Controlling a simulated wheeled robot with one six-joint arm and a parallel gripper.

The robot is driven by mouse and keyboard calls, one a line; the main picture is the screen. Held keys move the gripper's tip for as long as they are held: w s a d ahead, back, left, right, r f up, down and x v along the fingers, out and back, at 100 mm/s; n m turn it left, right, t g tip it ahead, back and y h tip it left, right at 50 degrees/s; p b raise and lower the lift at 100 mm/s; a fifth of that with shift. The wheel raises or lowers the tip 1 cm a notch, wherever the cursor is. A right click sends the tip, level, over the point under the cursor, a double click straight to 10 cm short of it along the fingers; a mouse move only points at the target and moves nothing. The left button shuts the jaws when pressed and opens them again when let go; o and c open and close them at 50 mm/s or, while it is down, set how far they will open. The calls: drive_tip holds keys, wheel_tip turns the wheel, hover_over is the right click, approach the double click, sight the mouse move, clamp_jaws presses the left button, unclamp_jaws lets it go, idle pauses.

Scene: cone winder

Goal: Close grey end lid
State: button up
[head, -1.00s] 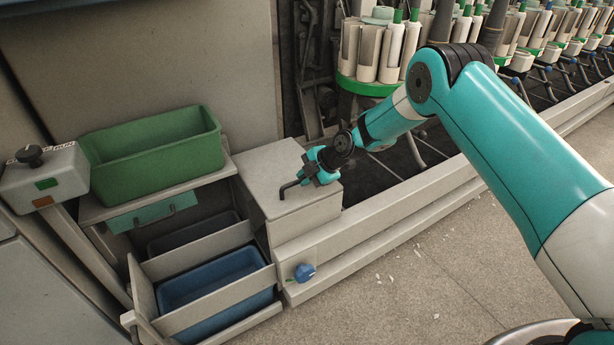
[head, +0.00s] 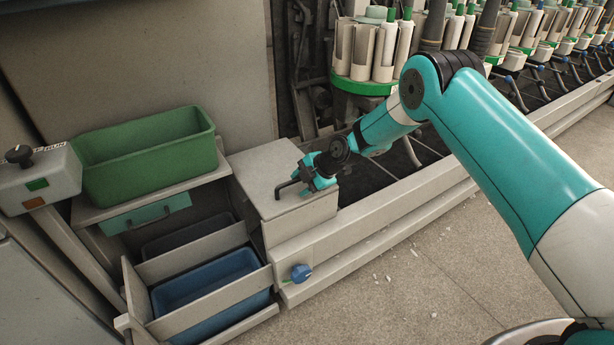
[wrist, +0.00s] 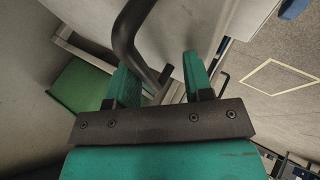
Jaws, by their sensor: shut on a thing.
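The grey end lid (head: 262,172) tops the box-like end of the machine, left of the long rail. It looks nearly flat, but I cannot tell whether a gap is left under its edge. A dark bent handle (head: 281,190) stands on the lid. My gripper (head: 302,180) is low over the lid, at the handle. In the wrist view the handle (wrist: 126,36) curves down between the two fingers of my gripper (wrist: 160,80), which is shut on it. The wrist view shows part of the pale lid behind the handle (wrist: 185,25).
A green bin (head: 150,183) sits on a shelf to the left, with a blue bin (head: 205,283) in a frame below. A control box with a black knob (head: 40,180) is at far left. A blue knob (head: 300,272) is on the machine front. The floor at front right is clear apart from scraps.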

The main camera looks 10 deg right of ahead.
drive_tip(key=p+v, duration=0.3)
drive_tip(key=v, duration=1.4)
drive_tip(key=shift+d, duration=0.25)
drive_tip(key=shift+s, duration=0.1)
drive_tip(key=s+a+r+m+g, duration=0.1)
drive_tip(key=s+a+r+m, duration=0.3)
drive_tip(key=s+r, duration=0.5)
drive_tip(key=s+r+m+g+h, duration=0.1)
drive_tip(key=s+r+m, duration=0.3)
drive_tip(key=s, duration=0.5)
drive_tip(key=s+r+m+g+h, duration=0.1)
drive_tip(key=s+r+m, duration=0.3)
drive_tip(key=s, duration=0.5)
drive_tip(key=s+r+m+g, duration=0.1)
drive_tip(key=s+r+m, duration=0.3)
drive_tip(key=s, duration=0.6)
wheel_tip(320, 180, up, 24)
drive_tip(key=w+p, duration=0.1)
drive_tip(key=p, duration=2.5)
drive_tip(key=shift+a+r+m, duration=0.15)
drive_tip(key=shift+a+m, duration=0.1)
drive_tip(key=shift+m, duration=0.15)
